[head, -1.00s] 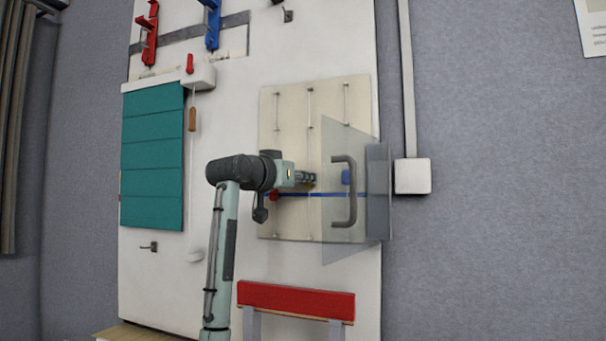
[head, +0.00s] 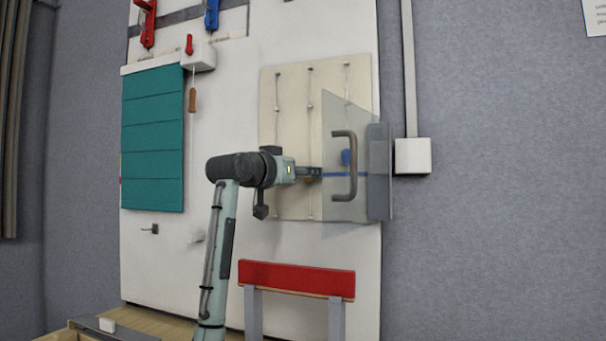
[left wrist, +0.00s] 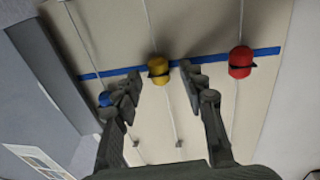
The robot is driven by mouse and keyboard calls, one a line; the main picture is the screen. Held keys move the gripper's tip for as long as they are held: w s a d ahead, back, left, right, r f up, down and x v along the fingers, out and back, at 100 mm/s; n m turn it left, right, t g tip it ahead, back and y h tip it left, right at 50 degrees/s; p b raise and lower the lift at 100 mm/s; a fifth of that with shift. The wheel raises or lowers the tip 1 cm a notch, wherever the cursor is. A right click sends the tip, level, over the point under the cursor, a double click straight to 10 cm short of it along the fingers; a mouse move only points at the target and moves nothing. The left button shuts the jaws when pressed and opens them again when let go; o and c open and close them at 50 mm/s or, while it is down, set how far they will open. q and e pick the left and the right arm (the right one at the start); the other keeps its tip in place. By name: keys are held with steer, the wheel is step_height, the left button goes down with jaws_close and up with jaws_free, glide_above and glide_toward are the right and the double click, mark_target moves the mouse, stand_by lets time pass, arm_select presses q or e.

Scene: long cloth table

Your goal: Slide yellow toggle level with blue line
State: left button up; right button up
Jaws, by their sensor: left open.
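The yellow toggle (left wrist: 158,70) sits on its thin vertical rail and overlaps the blue line (left wrist: 208,59) in the left wrist view. My left gripper (left wrist: 158,77) is open, with one finger on each side of the yellow toggle; I cannot tell if they touch it. In the head view my left gripper (head: 316,172) reaches the cream board (head: 290,95) at about the line's height, and only a sliver of the yellow toggle (head: 309,180) shows below it. My right gripper is in neither view.
The red toggle (left wrist: 240,61) overlaps the line; the blue toggle (left wrist: 105,98) sits off it, above it in the head view. A clear door with a dark handle (head: 351,165) stands open just right of my gripper. A red bar (head: 296,278) is below.

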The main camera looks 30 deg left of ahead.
arm_select(q)
steer(key=shift+s, duration=0.15)
steer(key=s, duration=1.1)
steer(key=shift+s+d, duration=0.35)
steer(key=shift+d, duration=0.1)
